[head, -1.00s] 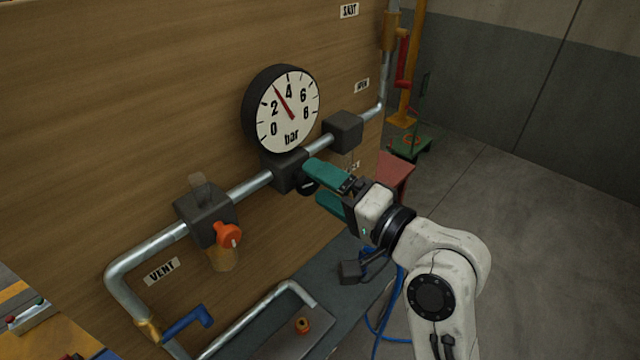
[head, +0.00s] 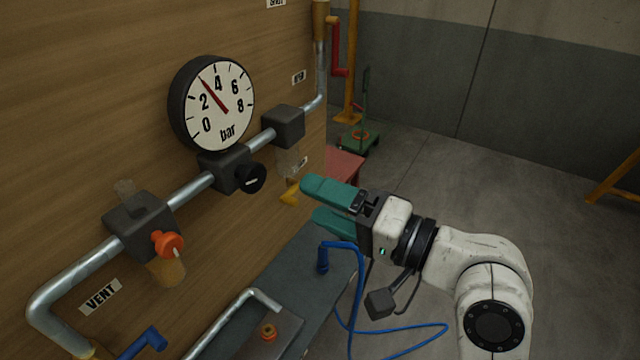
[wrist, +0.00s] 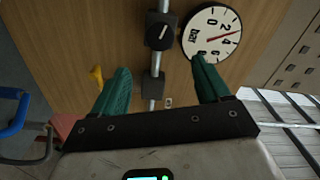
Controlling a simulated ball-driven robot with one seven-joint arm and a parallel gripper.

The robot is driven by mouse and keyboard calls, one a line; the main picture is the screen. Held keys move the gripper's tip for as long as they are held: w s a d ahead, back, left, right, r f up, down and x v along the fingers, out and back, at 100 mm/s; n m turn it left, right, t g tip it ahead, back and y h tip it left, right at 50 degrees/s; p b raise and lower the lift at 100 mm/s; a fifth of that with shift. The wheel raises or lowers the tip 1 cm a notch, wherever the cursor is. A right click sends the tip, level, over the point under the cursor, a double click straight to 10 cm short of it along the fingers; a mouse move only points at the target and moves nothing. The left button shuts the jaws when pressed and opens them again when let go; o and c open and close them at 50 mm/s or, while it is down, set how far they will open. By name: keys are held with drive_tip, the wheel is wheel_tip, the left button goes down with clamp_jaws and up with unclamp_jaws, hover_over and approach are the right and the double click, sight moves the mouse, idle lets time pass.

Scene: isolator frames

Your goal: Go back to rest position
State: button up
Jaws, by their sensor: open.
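My gripper (head: 322,205) has two green fingers and is open and empty. In the head view it is right of the wooden panel (head: 70,90), clear of the black knob (head: 251,179) on the pipe. In the wrist view the fingers (wrist: 160,84) stand wide apart, with the black knob (wrist: 159,36) and the gauge (wrist: 212,34) beyond them. The round gauge (head: 228,120) has its red needle between 2 and 4. My white arm reaches in from the lower right.
An orange knob (head: 168,243) and a blue lever (head: 143,343) are on the left pipework. A blue hose (head: 357,290) hangs near a grey bench (head: 290,262) below my gripper. A red stool (head: 346,163) stands behind. The floor at right is open.

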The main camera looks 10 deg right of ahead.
drive_tip(key=shift+f, duration=0.1)
drive_tip(key=s+d+f+n+g+h+b, duration=0.15)
drive_tip(key=s+d+f+h, duration=0.35)
drive_tip(key=f, duration=0.8)
drive_tip(key=s+d+f+m+g+h, duration=0.15)
drive_tip(key=s+d+f+h, duration=0.35)
drive_tip(key=f, duration=0.7)
drive_tip(key=s+d+f+n+g+h, duration=0.1)
drive_tip(key=s+d+f+g+h, duration=0.1)
drive_tip(key=s+d+f, duration=0.4)
drive_tip(key=s+d+f+n+g+h, duration=0.2)
drive_tip(key=s+d+f+g, duration=0.3)
drive_tip(key=s, duration=0.6)
drive_tip(key=shift+s+d+f+b, duration=0.15)
drive_tip(key=shift+d+f+b, duration=0.25)
drive_tip(key=shift+d, duration=0.35)
